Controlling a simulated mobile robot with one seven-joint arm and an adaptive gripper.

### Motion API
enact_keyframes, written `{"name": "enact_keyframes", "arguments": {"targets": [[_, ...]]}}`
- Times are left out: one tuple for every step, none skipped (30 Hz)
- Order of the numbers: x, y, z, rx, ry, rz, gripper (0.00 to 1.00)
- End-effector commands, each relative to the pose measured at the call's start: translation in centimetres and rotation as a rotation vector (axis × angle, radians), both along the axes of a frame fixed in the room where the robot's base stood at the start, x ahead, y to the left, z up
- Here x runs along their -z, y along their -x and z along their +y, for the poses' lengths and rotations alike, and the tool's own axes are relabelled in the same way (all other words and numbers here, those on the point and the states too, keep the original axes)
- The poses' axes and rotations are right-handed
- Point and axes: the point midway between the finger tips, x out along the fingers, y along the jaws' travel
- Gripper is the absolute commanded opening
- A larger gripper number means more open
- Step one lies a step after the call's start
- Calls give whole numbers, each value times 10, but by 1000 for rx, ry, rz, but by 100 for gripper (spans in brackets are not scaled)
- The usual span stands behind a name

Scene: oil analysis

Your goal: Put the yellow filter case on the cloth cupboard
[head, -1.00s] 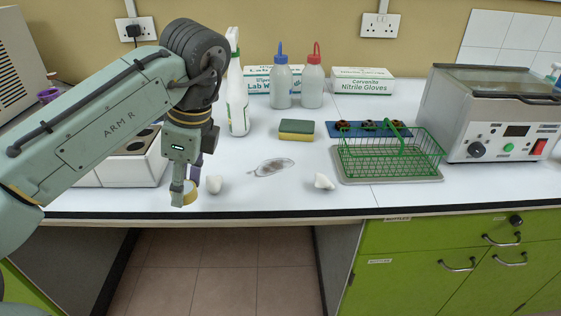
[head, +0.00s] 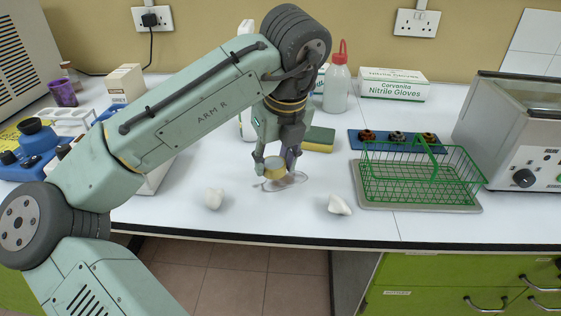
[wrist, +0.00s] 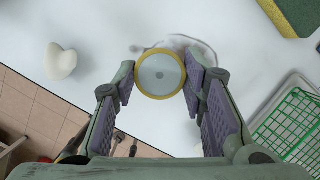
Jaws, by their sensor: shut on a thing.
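The yellow filter case (head: 274,170) is a small round case with a yellow rim and a pale disc face. My gripper (head: 277,162) is shut on it, one finger on each side, and holds it above the white bench. In the wrist view the case (wrist: 160,75) sits between the fingertips. Behind and below it a flat, clear, greyish patch (head: 293,180) lies on the bench, partly hidden. Green cupboard fronts (head: 440,301) with handles and small labels are below the bench at right. I cannot read which one is the cloth cupboard.
Two crumpled white lumps (head: 214,199) (head: 340,205) lie near the bench's front edge. A green wire basket (head: 418,178) stands on a grey tray at right. A sponge (head: 319,139) and a red-capped bottle (head: 337,88) are behind the gripper. An open floor gap (head: 235,275) lies below.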

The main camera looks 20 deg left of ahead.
Motion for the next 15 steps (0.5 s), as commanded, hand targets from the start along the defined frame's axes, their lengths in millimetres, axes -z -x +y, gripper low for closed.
{"name": "enact_keyframes", "arguments": {"targets": [[-2,-9,-1,0,0,1,19],[-1,-14,-1,-1,-1,2,19],[0,-19,-2,0,0,0,19],[0,-21,-2,-1,0,1,19],[1,-23,-2,-1,0,1,19],[2,-25,-1,-2,0,0,19],[3,-26,-1,-2,-1,0,19],[6,-27,-1,-2,-1,0,19],[11,-26,-1,-3,-2,2,19],[15,-26,-1,-2,-2,2,19],[20,-26,-1,-2,-1,1,19],[25,-26,-1,-1,-1,1,19],[29,-26,-1,-1,-1,1,19],[32,-26,-1,-2,-2,2,19],[35,-26,-2,-2,0,0,19]]}}
